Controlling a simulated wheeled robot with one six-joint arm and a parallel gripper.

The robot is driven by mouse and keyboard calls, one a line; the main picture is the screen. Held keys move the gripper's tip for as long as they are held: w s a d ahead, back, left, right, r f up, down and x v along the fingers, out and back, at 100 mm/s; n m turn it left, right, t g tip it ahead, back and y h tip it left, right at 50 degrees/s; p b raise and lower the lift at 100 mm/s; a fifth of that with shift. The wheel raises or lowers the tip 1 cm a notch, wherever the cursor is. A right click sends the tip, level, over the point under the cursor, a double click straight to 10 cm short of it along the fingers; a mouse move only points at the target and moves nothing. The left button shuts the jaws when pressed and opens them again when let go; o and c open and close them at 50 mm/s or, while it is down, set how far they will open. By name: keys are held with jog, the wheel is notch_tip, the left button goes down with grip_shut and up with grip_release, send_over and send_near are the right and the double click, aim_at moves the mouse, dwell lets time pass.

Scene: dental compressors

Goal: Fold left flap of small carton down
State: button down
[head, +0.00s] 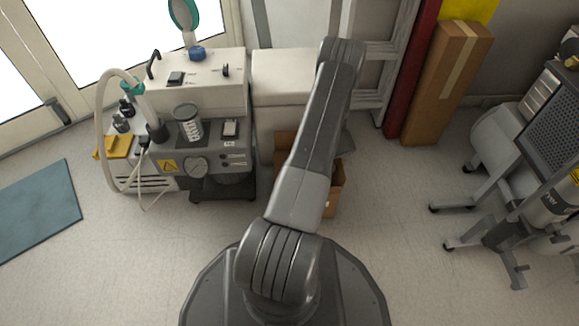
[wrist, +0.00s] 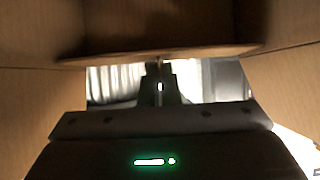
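The small brown carton (head: 336,195) stands on the floor in front of the white cabinet. My arm crosses over it and hides most of it in the head view; a brown part also shows left of the arm. Which flap is which cannot be told there. In the wrist view, brown cardboard panels of the carton (wrist: 25,100) rise at left, top and right, close around my gripper (wrist: 160,72). The gripper's fingers look together, with nothing seen between them. The lower edge of the top panel lies just beyond the fingertips; contact cannot be told.
A dental compressor unit (head: 205,150) with a hose stands left of the carton. A tall brown box (head: 445,85) leans by a ladder (head: 385,70) at the back right. Wheeled grey equipment (head: 530,160) is at far right. Floor is clear on both sides of my base.

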jog(key=c, duration=1.6)
grip_release()
jog(key=shift+c, duration=0.2)
notch_tip(320, 180, up, 10)
jog(key=p, duration=0.3)
jog(key=shift+p, duration=0.4)
notch_tip(320, 180, down, 10)
jog(key=b, duration=0.4)
jog(key=shift+a+r+h, duration=0.1)
jog(key=shift+h, duration=0.2)
